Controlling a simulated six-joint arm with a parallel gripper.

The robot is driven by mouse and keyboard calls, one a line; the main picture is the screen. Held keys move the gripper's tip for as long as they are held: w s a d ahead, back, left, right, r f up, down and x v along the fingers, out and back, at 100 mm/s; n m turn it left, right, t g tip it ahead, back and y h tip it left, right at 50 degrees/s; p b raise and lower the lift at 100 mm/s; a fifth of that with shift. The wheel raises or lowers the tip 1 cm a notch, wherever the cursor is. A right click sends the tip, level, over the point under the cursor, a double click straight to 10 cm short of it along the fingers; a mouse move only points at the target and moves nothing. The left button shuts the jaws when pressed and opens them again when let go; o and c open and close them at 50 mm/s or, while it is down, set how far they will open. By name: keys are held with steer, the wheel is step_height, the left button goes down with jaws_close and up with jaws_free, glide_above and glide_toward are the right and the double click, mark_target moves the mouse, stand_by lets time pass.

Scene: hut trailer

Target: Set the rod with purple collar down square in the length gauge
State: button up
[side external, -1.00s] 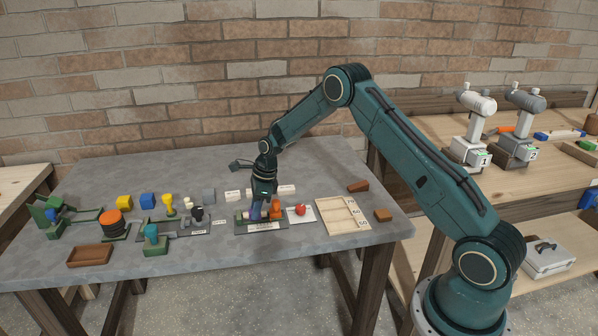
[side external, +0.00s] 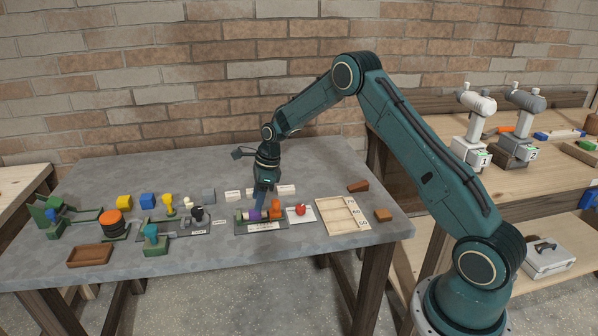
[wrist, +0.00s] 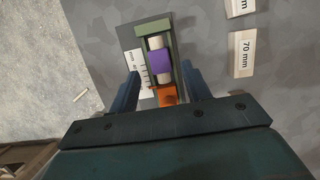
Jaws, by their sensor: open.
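The rod with purple collar (wrist: 160,61) lies lengthwise in the length gauge (wrist: 154,27), between its green end and its orange block (wrist: 168,95), as the wrist view shows. It looks in line with the gauge's green channel. In the side view the purple collar (side external: 254,214) shows on the gauge (side external: 263,227) near the table's front. My gripper (wrist: 163,82) is open, with one finger on each side of the gauge and a gap to the rod. In the side view my gripper (side external: 260,200) is just above and behind the rod.
A card with a red piece (side external: 300,210) and a sorting tray (side external: 321,207) stand right of the gauge. Several fixtures and blocks stand left, with a brown tray (side external: 90,262) in front. White label blocks, one marked 70 mm (wrist: 242,54), lie behind. The table's back is clear.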

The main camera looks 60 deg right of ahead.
steer(key=v, duration=0.8)
steer(key=shift+r, duration=0.15)
step_height(320, 180, up, 11)
steer(key=n, duration=0.7)
glide_above(267, 217)
steer(key=s+a, duration=0.4)
steer(key=s, duration=0.2)
steer(key=s+a+r+n+t+h, duration=0.1)
steer(key=s+a+r+n, duration=0.1)
steer(key=s+r+n, duration=0.15)
steer(key=s+a+r+n+t, duration=0.1)
steer(key=s+a+r+n, duration=0.2)
steer(key=s, duration=0.2)
steer(key=s+a+n+t+h, duration=0.1)
steer(key=s+a+n, duration=0.2)
steer(key=s+n, duration=1)
steer(key=s, duration=0.8)
steer(key=shift+s+a+r, duration=0.15)
steer(key=shift+s+r, duration=0.05)
steer(key=shift+s, duration=0.2)
